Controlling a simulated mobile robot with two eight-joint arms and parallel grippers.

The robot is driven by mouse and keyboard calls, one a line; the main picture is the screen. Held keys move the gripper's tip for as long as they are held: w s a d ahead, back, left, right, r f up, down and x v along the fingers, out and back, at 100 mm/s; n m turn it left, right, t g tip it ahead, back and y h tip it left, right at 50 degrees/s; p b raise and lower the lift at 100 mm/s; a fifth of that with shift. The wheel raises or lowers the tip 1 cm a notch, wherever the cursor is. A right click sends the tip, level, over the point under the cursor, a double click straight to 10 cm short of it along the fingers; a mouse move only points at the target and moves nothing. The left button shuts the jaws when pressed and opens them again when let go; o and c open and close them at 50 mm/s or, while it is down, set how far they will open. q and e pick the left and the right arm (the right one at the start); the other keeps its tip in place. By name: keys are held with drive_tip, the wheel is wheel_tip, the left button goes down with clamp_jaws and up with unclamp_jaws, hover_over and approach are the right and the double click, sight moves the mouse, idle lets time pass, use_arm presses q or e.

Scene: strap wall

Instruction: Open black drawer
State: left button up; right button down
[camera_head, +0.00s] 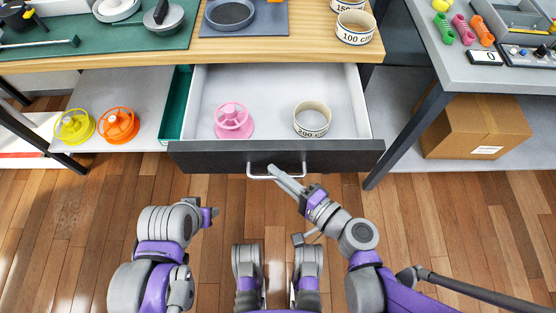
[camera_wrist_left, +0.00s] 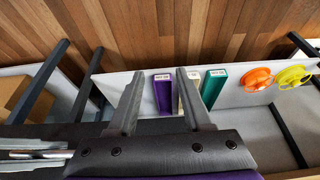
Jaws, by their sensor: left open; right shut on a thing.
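The black drawer (camera_head: 200,156) under the wooden workbench is pulled out, and its light interior shows in the head view. A pink spool (camera_head: 233,121) and a white ring marked 200 cm (camera_head: 312,119) stand inside it. My right gripper (camera_head: 275,172) is shut on the drawer's metal handle (camera_head: 262,178) at the front face. My left gripper is empty, away from the drawer at the lower left in the head view; its open fingers (camera_wrist_left: 158,108) show in the left wrist view.
A yellow spool (camera_head: 74,126) and an orange spool (camera_head: 118,126) sit on the lower shelf at left. A cardboard box (camera_head: 470,127) is on the right shelf. A grey table leg (camera_head: 405,140) stands right of the drawer. The wooden floor (camera_head: 90,220) is clear at left.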

drive_tip(key=shift+s, duration=0.2)
drive_tip(key=c, duration=0.9)
unclamp_jaws()
use_arm(q)
drive_tip(key=shift+s+d, duration=0.1)
